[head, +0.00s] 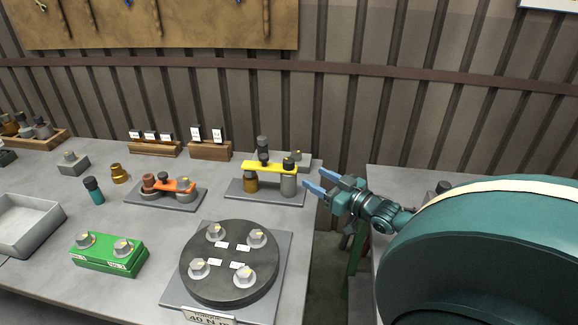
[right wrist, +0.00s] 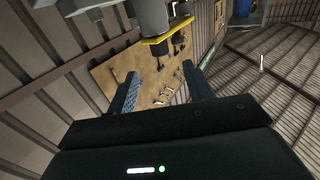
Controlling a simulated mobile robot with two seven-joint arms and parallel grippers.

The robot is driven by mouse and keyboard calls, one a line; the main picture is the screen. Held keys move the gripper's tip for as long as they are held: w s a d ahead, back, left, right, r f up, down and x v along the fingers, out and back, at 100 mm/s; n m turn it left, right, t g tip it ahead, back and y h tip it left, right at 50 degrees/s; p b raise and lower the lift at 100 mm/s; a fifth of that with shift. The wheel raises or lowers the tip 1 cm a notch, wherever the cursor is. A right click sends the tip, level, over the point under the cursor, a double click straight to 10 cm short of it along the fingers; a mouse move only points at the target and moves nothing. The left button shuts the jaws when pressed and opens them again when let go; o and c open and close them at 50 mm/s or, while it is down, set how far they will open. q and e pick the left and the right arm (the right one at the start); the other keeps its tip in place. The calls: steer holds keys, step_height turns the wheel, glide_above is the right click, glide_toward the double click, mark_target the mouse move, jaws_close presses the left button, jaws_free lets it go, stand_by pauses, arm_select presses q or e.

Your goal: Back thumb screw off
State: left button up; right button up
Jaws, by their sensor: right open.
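A yellow bar (head: 268,167) lies across a brass-coloured post (head: 251,182) and a grey cylinder (head: 289,185) on a grey plate at the back right of the table. A dark knob (head: 289,162) sits on its right end and a taller dark stack (head: 262,146) rises near its middle. Which is the back thumb screw I cannot tell. My right gripper (head: 318,181) is open and empty, just right of the plate, fingers pointing left. In the right wrist view the yellow bar (right wrist: 168,40) shows beyond the open fingers (right wrist: 160,88). My left gripper is out of view.
A black disc (head: 230,287) with several hex bolts stands in front. An orange-linked assembly (head: 175,185), a green block (head: 108,255) and a grey tray (head: 28,222) lie to the left. A gap separates this table from a second table (head: 400,178) at the right.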

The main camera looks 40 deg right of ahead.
mark_target(293, 167)
steer(key=w+b, duration=0.6)
steer(key=shift+w+a+f+b, duration=0.25)
steer(key=shift+a+f+b, duration=0.05)
steer(key=shift+f, duration=0.05)
steer(key=w+b, duration=0.3)
steer(key=shift+a, duration=0.1)
steer(key=shift+w+r+b, duration=0.25)
steer(key=shift+w+b, duration=0.45)
steer(key=shift+b, duration=0.15)
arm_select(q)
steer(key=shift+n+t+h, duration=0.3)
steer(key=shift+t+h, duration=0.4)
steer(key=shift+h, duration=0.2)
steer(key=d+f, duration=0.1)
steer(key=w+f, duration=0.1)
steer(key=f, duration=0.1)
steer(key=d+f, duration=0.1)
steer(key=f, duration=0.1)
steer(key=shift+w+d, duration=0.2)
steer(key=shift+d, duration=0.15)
arm_select(e)
steer(key=shift+w, duration=0.1)
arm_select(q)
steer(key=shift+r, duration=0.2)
